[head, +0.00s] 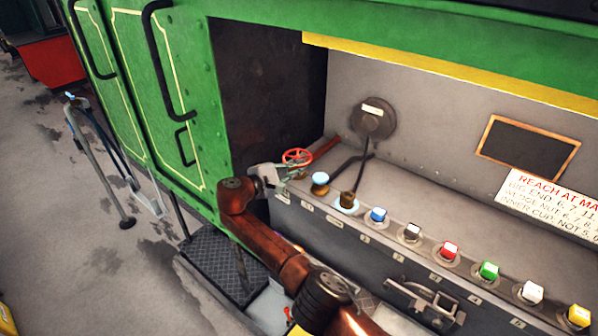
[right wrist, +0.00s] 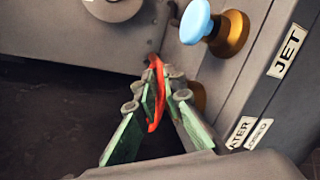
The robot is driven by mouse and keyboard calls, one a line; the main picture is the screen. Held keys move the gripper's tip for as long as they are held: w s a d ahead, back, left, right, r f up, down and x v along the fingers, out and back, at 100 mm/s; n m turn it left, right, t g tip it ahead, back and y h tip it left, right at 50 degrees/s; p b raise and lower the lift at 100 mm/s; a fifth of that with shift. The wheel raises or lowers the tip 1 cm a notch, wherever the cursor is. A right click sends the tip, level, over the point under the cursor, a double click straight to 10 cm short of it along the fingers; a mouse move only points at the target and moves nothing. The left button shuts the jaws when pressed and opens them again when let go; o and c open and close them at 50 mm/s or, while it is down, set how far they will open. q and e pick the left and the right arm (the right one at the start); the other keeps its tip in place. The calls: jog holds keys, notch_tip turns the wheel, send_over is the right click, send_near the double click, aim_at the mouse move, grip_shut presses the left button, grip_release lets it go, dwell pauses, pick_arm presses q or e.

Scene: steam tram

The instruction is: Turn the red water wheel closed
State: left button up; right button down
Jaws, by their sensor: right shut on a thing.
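The red water wheel (head: 297,156) is a small spoked handwheel at the left end of the grey ledge in the head view. In the right wrist view the wheel (right wrist: 156,92) shows edge-on as a red rim between green finger pads. My right gripper (head: 284,172) reaches it from the left, and its fingers are shut on the rim; the gripper also shows in the right wrist view (right wrist: 157,100). Part of the wheel is hidden behind the fingers. My left gripper is not in view.
A light-blue knob (head: 320,179) stands right beside the wheel; it also shows in the right wrist view (right wrist: 196,22). A black lever (head: 357,175) and several coloured buttons follow along the ledge. A dark opening (head: 270,90) lies behind my gripper, beside the green cab panel (head: 150,110).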

jog(key=shift+a+r, duration=0.1)
jog(key=shift+a, duration=0.05)
jog(key=c, duration=2.1)
grip_release()
jog(key=shift+a, duration=0.1)
jog(key=shift+o, duration=0.4)
jog(key=v, duration=1.2)
